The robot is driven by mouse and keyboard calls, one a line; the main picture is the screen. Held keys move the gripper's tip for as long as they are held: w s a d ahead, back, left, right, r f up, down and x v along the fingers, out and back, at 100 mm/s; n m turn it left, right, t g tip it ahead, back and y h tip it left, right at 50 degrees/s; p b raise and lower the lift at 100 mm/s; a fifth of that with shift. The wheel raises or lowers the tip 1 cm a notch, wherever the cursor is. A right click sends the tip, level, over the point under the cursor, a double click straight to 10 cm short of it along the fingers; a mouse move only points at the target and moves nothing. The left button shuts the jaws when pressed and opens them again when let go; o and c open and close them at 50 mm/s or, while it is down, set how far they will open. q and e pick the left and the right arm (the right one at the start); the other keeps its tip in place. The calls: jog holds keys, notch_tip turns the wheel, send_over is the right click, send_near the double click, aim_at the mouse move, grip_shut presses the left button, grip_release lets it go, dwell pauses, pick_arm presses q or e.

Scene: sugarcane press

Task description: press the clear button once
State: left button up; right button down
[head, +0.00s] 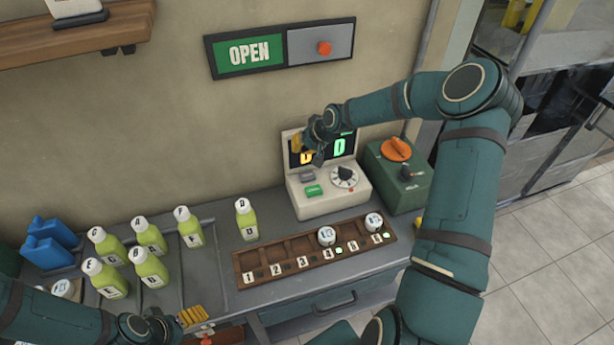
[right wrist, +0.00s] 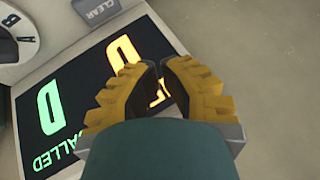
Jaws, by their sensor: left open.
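The clear button is a grey key on the cream console (head: 335,204). It shows at the console's left in the head view (head: 307,177) and, labelled CLEAR, at the top edge of the right wrist view (right wrist: 97,9). My right gripper (head: 297,144) is in front of the console's upright display, above and apart from the clear button. In the right wrist view its yellow fingertips (right wrist: 160,68) meet, with nothing held, and partly hide the display (right wrist: 85,105). My left gripper (head: 192,316) is open and empty at the counter's front edge, low in the head view.
A green button (head: 314,190) and a dial (head: 344,177) sit close to the clear button. A green box with an orange knob (head: 396,149) stands to the right. A numbered wooden rack (head: 290,256) with white-lidded cups lies in front. Several green bottles (head: 150,268) stand left.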

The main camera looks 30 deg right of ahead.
jog(key=b, duration=0.4)
send_over(307, 177)
jog(key=w, duration=0.2)
jog(key=f, duration=0.6)
jog(key=shift+s+a+f, duration=0.15)
jog(key=shift+a+f, duration=0.2)
jog(key=shift+f, duration=0.05)
jog(key=shift+f+b, duration=0.4)
jog(key=shift+f, duration=0.15)
jog(key=c, duration=1.7)
grip_release()
grip_shut()
jog(key=shift+f+b, duration=0.35)
jog(key=shift+f, duration=0.05)
